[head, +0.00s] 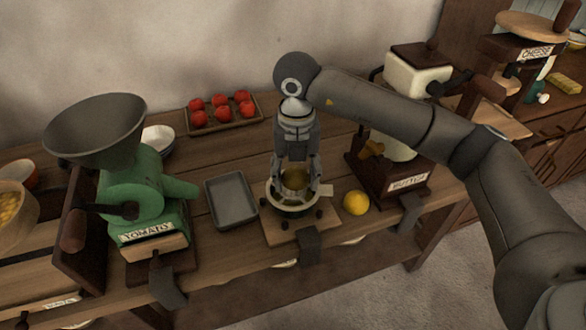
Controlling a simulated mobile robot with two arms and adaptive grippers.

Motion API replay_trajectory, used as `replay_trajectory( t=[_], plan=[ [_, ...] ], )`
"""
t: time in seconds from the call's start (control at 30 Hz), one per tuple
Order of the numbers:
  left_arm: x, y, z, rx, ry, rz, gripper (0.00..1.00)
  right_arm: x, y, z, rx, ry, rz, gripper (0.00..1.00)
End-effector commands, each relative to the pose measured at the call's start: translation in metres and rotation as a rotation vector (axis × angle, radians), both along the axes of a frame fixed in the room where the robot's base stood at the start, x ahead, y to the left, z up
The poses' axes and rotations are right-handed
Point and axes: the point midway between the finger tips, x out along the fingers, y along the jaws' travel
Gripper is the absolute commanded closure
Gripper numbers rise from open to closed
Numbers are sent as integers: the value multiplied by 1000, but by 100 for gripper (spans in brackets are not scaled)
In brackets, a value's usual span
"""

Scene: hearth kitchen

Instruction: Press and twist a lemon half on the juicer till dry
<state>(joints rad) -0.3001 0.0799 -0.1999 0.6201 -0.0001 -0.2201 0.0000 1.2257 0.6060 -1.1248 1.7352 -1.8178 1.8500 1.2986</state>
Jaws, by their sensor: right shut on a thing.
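The juicer (276,206) is a pale round bowl on a wooden board, standing at the front edge of the bench in the middle of the head view. My right gripper (294,182) points straight down over it, its fingers on both sides of a dull yellow lemon half (294,177). The gripper is shut on the lemon half, which sits low over the middle of the bowl. The juicer's cone is hidden, so I cannot tell how firmly they touch. A yellow lemon piece (356,203) lies on the bench just right of the juicer. My left gripper is not in view.
An empty grey tray (232,199) lies left of the juicer. The green tomato mill (133,200) stands further left, and the butter machine (391,188) close on the right. A tray of tomatoes (223,121) is at the back. The bench's front edge is near.

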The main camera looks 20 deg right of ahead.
Motion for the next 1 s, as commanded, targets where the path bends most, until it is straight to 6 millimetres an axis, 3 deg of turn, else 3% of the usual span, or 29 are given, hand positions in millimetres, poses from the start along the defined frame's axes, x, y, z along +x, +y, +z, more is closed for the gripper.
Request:
replay_trajectory(
  t=[0.43,1.0],
  plan=[
    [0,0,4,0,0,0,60,1,0,6,1,-3,-19,75],
    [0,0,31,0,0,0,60,1,0,52,2,-5,-19,75]
  ],
)
